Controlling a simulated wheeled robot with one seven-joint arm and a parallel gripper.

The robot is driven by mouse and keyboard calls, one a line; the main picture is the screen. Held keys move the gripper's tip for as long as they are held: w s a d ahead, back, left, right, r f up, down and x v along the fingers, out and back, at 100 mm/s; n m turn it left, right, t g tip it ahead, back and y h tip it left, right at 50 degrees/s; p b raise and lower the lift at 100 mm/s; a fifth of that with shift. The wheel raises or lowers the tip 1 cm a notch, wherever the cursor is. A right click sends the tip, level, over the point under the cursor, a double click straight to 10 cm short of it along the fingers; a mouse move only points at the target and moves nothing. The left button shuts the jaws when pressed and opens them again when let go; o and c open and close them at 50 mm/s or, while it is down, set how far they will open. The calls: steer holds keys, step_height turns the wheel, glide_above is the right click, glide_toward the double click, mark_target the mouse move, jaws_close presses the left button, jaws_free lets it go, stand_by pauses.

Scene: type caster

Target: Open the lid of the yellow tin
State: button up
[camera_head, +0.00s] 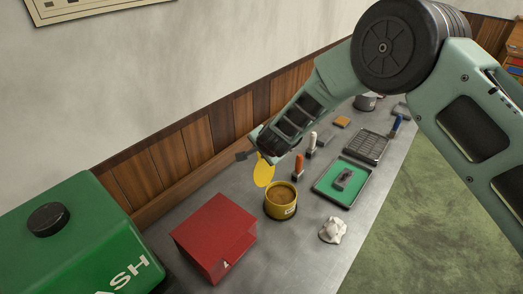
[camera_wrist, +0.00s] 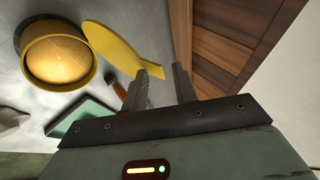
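The yellow tin (camera_head: 281,209) stands on the metal bench with its mouth uncovered, showing a brownish inside. Its round yellow lid (camera_head: 264,172) stands raised steeply at the tin's wall side. In the wrist view the tin (camera_wrist: 58,57) is at the upper left, with the lid (camera_wrist: 118,48) reaching from its rim towards my fingers. My gripper (camera_wrist: 162,85) has its two fingers apart with nothing seen between them. The lid's outer edge is close by the left finger; I cannot tell whether they touch. In the head view my gripper (camera_head: 252,150) is just above the lid, partly hidden by my wrist.
A red box (camera_head: 214,236) stands left of the tin, and a large green container (camera_head: 78,240) is further left. A white crumpled cloth (camera_head: 333,230) and a green tray (camera_head: 330,191) lie to the right. Orange (camera_head: 298,165) and white (camera_head: 312,141) upright items stand behind. The wood-panelled wall is close behind.

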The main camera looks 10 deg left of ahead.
steer(key=shift+s, duration=0.15)
steer(key=b+v, duration=0.3)
steer(key=v, duration=1.4)
steer(key=shift+r, duration=0.15)
steer(key=s+d+f+n+g+y+b, duration=0.25)
steer(key=s+n+g+b, duration=0.45)
steer(key=s, duration=1)
steer(key=s+d+f+n+h+b, duration=0.2)
steer(key=s+d+n, duration=0.2)
steer(key=s+d, duration=0.2)
steer(key=s+d+f+n+h+b, duration=0.3)
steer(key=s+d+n, duration=0.2)
steer(key=s+d, duration=0.2)
steer(key=shift+s+d+f+g, duration=0.15)
steer(key=shift+d+f+g, duration=0.15)
steer(key=shift+d+g, duration=0.15)
